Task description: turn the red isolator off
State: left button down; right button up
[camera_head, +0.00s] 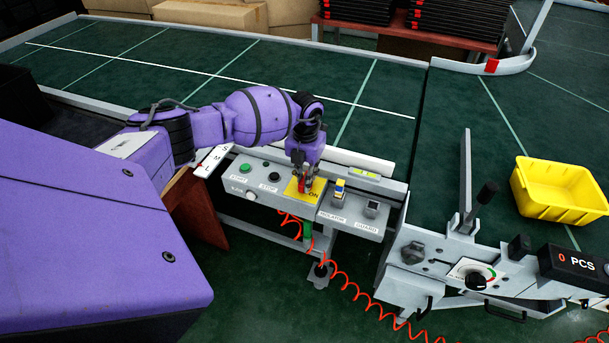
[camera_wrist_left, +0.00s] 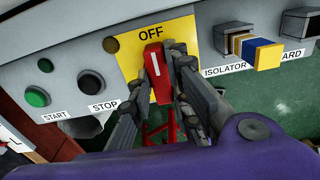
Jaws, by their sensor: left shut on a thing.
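The red isolator handle (camera_wrist_left: 156,72) sits on a yellow plate (camera_wrist_left: 130,65) on the grey control panel. In the left wrist view, its white line runs nearly upright, with its upper end just below the word OFF. The word ON shows at the right of the yellow plate (camera_head: 317,189) in the head view; fingers hide that part in the wrist view. My left gripper (camera_head: 301,172) is over the plate, shut on the red handle, with one finger (camera_wrist_left: 130,105) on each side. My right gripper is in neither view.
A green START button (camera_head: 244,169) and a STOP button (camera_head: 274,176) lie left of the plate. A blue and yellow block (camera_head: 339,190) stands right, by the ISOLATOR label. A yellow bin (camera_head: 560,207) is on the right conveyor. A red coiled cable (camera_head: 345,290) hangs below the panel.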

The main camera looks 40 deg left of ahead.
pick_arm(q)
jog(key=shift+n, duration=0.3)
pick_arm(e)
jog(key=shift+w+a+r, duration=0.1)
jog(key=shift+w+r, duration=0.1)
pick_arm(q)
jog(key=c, duration=1.6)
grip_release()
jog(key=shift+c, duration=0.2)
notch_tip(320, 180, up, 12)
